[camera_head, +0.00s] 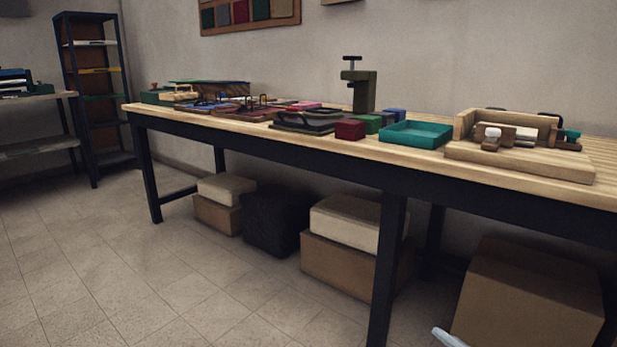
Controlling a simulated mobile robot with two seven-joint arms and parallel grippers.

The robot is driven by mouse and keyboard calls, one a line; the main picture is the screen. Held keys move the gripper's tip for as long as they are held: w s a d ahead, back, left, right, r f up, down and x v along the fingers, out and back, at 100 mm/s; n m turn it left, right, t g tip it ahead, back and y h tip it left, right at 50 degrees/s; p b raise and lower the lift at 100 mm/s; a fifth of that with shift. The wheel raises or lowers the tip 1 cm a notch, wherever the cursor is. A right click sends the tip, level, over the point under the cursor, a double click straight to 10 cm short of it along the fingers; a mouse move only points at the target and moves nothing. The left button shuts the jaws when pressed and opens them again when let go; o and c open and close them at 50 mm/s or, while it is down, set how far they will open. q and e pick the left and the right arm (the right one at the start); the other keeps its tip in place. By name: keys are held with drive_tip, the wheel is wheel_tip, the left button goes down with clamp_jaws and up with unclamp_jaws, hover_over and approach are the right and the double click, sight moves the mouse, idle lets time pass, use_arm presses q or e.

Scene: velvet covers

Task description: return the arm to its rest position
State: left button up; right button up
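No gripper of mine can be made out in the head view. A small pale grey piece (453,339) pokes in at the bottom edge, right of the middle. It may be part of my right arm, but too little shows to tell. My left arm is out of the picture. The long workbench (270,132) has a light wooden top and dark legs, and it runs across the view.
On the bench are a teal tray (414,134), a dark red block (350,130), a green press (360,90) and a wooden fixture (520,163). Boxes (337,262) and a large carton (528,295) stand underneath. A shelf rack (97,103) stands at left. The tiled floor (110,265) in front is clear.

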drive_tip(key=s+a+f+m+g+h, duration=0.2)
drive_tip(key=s+a+f+m, duration=0.1)
drive_tip(key=s+a+m, duration=0.95)
use_arm(q)
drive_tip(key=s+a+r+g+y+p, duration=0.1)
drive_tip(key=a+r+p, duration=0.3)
drive_tip(key=p, duration=1.3)
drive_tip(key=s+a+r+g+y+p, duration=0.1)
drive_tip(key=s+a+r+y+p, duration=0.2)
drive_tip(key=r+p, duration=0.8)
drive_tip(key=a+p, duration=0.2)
drive_tip(key=p, duration=0.5)
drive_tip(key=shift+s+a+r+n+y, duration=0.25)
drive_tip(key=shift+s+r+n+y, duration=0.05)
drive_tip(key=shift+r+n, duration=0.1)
use_arm(e)
drive_tip(key=s+d+r+m+g+h, duration=0.1)
drive_tip(key=s+d+r+g+h, duration=0.1)
drive_tip(key=d+r, duration=0.9)
wheel_tip(320, 180, up, 4)
drive_tip(key=shift+s+r+m+g+h, duration=0.15)
drive_tip(key=shift+s+m+g+h, duration=0.2)
drive_tip(key=shift+s+h, duration=0.6)
drive_tip(key=shift+w+d+h, duration=0.1)
drive_tip(key=shift+w+h, duration=0.15)
drive_tip(key=shift+w, duration=0.05)
drive_tip(key=shift+c, duration=0.9)
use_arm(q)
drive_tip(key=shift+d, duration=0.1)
